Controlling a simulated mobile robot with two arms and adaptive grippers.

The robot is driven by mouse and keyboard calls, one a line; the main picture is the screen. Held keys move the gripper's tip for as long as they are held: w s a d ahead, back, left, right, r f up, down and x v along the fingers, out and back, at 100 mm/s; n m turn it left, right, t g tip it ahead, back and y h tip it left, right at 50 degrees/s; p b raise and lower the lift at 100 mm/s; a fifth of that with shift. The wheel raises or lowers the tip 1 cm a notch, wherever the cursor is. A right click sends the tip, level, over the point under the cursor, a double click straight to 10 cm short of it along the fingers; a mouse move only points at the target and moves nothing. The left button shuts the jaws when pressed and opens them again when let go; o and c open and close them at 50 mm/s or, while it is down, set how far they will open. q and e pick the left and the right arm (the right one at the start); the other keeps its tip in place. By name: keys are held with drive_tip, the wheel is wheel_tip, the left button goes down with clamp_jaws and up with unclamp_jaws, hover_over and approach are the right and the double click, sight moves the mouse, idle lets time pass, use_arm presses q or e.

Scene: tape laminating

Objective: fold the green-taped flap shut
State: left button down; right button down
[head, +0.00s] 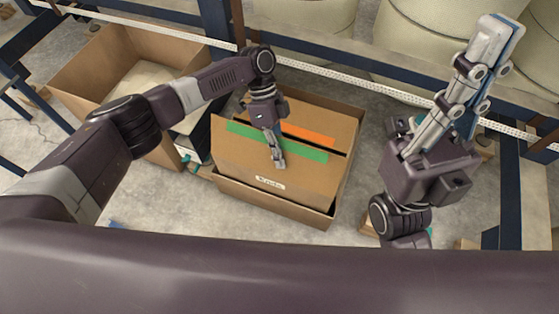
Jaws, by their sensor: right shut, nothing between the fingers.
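A cardboard box (320,217) stands on the floor in the middle of the head view. Its near flap bears a green tape strip (310,153) and a small white label (270,182). This flap lies over the opening, its left corner standing out past the box. The far flap bears an orange tape strip (308,133); a dark gap shows between the flaps. My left gripper (278,160) points down at the green-taped flap, fingertips at the tape; contact and finger spacing are unclear. My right gripper (499,32) is raised, shut and empty, to the right of the box.
A larger open carton (80,75) stands at the left behind my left arm. Large pale drums (420,35) stand behind a blue rack beam (345,73) with a white perforated strip. Grey floor (345,232) is bare around the box's front.

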use_arm(q)
drive_tip(key=shift+w+f+g+b, duration=0.15)
drive_tip(key=shift+g+b, duration=0.15)
drive_tip(key=shift+b, duration=0.25)
idle(0.4)
drive_tip(key=c, duration=2.2)
unclamp_jaws()
drive_tip(key=v, duration=1.2)
drive_tip(key=shift+d, duration=0.1)
